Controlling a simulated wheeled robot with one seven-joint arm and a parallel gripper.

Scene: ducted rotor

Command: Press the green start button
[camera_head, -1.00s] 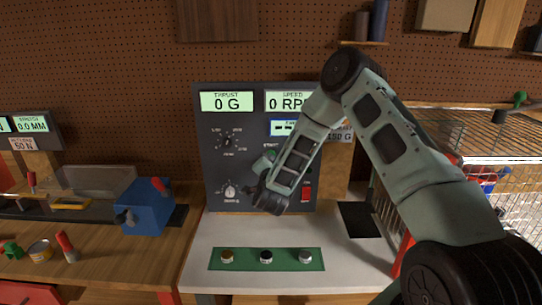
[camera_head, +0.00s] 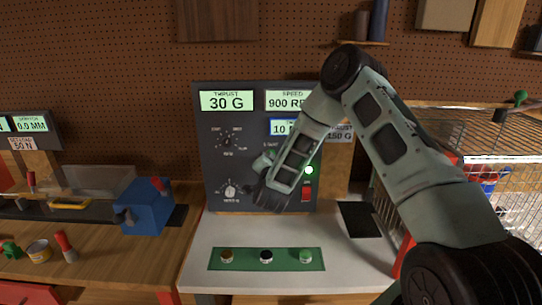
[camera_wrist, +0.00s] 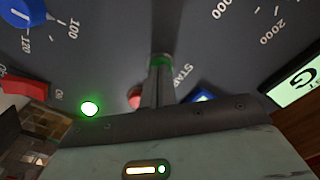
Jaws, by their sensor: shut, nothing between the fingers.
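The dark control panel (camera_head: 214,150) stands upright behind the white bench. The green start button (camera_wrist: 160,60) shows as a green rim at my fingertips in the wrist view, beside the "START" lettering. My gripper (camera_wrist: 160,66) is shut and empty, its tips at the button and seeming to touch it. The fingers cover most of the button. In the head view my arm hides the button and fingertips. A green lamp (camera_head: 309,170) glows on the panel and also in the wrist view (camera_wrist: 90,108). The thrust display (camera_head: 227,101) reads 30 G; the speed display (camera_head: 288,102) reads about 900.
A red button (camera_wrist: 135,98) sits close beside my fingers. A green strip (camera_head: 246,264) with three small round pieces lies on the bench. A wire cage (camera_head: 480,135) stands at right.

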